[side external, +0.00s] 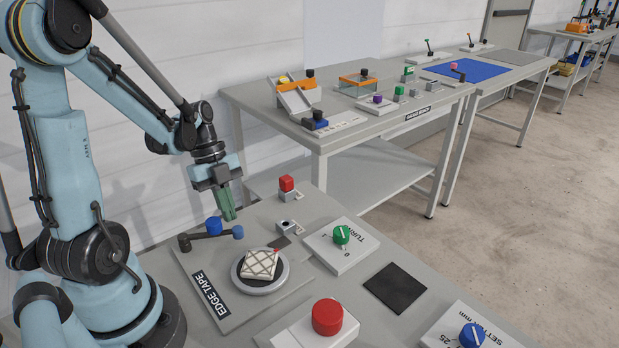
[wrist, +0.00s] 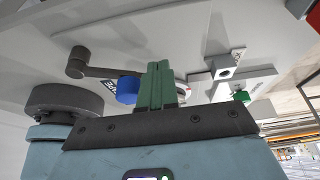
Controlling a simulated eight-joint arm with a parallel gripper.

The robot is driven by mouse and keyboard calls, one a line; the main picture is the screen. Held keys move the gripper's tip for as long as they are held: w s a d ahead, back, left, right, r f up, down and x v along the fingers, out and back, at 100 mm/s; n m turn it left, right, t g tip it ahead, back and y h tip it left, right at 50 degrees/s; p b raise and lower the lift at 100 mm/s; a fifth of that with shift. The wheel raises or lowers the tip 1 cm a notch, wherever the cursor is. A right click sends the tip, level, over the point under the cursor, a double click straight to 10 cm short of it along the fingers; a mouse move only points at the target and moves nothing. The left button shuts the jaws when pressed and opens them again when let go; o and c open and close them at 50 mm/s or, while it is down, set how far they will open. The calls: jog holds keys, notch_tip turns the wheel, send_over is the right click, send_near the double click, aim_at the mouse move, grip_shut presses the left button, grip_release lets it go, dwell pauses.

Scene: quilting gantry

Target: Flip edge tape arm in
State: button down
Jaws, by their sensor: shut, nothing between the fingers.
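The edge tape arm (side external: 207,236) is a dark bar on the plate marked EDGE TAPE (side external: 225,318). A quilted white square (side external: 261,263) lies on a round turntable (side external: 262,290) in front of the arm. My gripper (side external: 229,215) points down with green fingers shut and empty, above and near the blue end; contact cannot be told.
A red block (side external: 287,184) and a grey socket block (side external: 286,225) stand behind the turntable. A green TURN dial (side external: 341,235), large red button (side external: 327,317), dark pad (side external: 396,288) and blue dial (side external: 472,335) lie to the right. Another bench (side external: 350,128) stands behind.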

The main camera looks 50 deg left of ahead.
aim_at(236, 246)
jog(key=shift+d, duration=0.35)
jog(key=shift+s+d, duration=0.25)
jog(key=shift+d, duration=0.45)
jog(key=shift+s+d, duration=0.3)
jog(key=shift+d, duration=0.4)
jog(key=shift+s+d, duration=0.25)
jog(key=shift+d, duration=0.45)
